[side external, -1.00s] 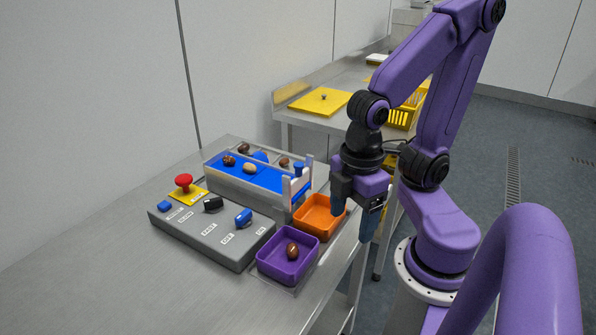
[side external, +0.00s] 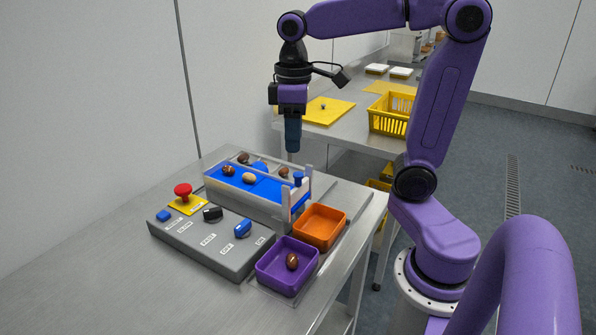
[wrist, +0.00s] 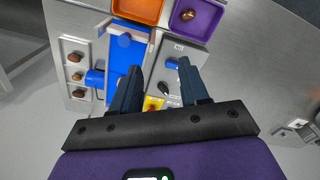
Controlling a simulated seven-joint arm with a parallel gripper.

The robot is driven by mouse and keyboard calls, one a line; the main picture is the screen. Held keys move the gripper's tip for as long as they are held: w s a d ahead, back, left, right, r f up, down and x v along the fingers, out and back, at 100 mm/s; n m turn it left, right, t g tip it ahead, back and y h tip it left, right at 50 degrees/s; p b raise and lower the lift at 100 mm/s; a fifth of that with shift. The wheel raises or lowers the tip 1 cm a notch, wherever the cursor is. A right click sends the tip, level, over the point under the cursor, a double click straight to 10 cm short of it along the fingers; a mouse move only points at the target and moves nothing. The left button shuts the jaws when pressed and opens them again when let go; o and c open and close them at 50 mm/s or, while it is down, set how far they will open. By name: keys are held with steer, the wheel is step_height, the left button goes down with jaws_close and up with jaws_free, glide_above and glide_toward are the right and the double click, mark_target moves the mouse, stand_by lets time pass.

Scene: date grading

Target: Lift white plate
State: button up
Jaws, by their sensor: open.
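A pale, whitish plate (wrist: 67,66) with several brown dates lies to the left of the blue belt in the wrist view. I cannot tell for sure whether it is the white plate of the task. In the side view it is mostly hidden behind the belt unit. Two small white flat items (side external: 400,72) also lie on the far table. My gripper (side external: 293,148) is open and points down above the back of the belt unit. In the wrist view my gripper (wrist: 160,68) has its fingers apart with nothing between them.
The blue belt (side external: 262,184) has low rails and carries dates. A grey control box (side external: 190,240) with a red button (side external: 183,190) stands in front. Orange (side external: 338,232) and purple (side external: 268,274) bins sit to the right. A yellow basket (side external: 385,124) is on the far table.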

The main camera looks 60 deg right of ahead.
mark_target(298, 174)
steer(key=w+d+r+m, duration=0.3)
steer(key=d+r, duration=0.1)
steer(key=d, duration=0.2)
step_height(298, 174, down, 17)
steer(key=shift+s+d+f, duration=0.1)
steer(key=shift+d+f, duration=0.05)
stand_by(0.4)
